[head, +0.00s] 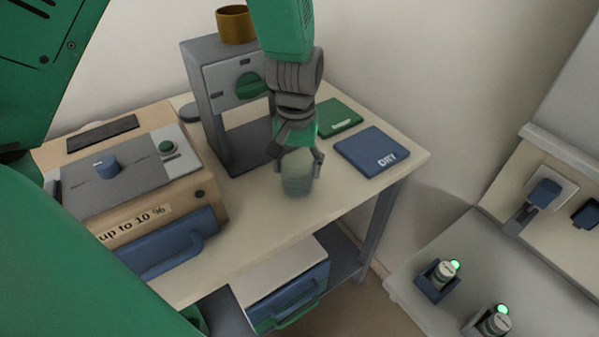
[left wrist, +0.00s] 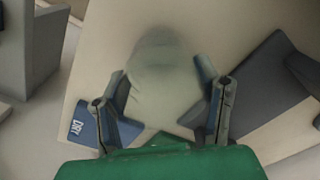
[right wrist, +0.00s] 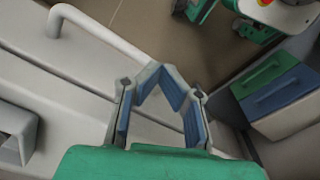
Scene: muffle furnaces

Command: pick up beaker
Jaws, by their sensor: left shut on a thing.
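The beaker (head: 297,173) is a clear, faintly greenish glass vessel over the wooden table, in front of the grey stand. My left gripper (head: 299,165) comes down from above and is shut on the beaker, one finger on each side. In the left wrist view the beaker (left wrist: 162,85) sits between the two fingers, its far end darker. I cannot tell whether its base touches the table. My right gripper (right wrist: 158,105) shows only in the right wrist view; its fingers are apart with nothing between them, above a pale surface.
A blue DRY mat (head: 376,150) and a green mat (head: 338,117) lie right of the beaker. The grey stand (head: 205,110) with a brown cup (head: 235,24) on top is behind it. A furnace-like box (head: 130,190) stands left. The table front is clear.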

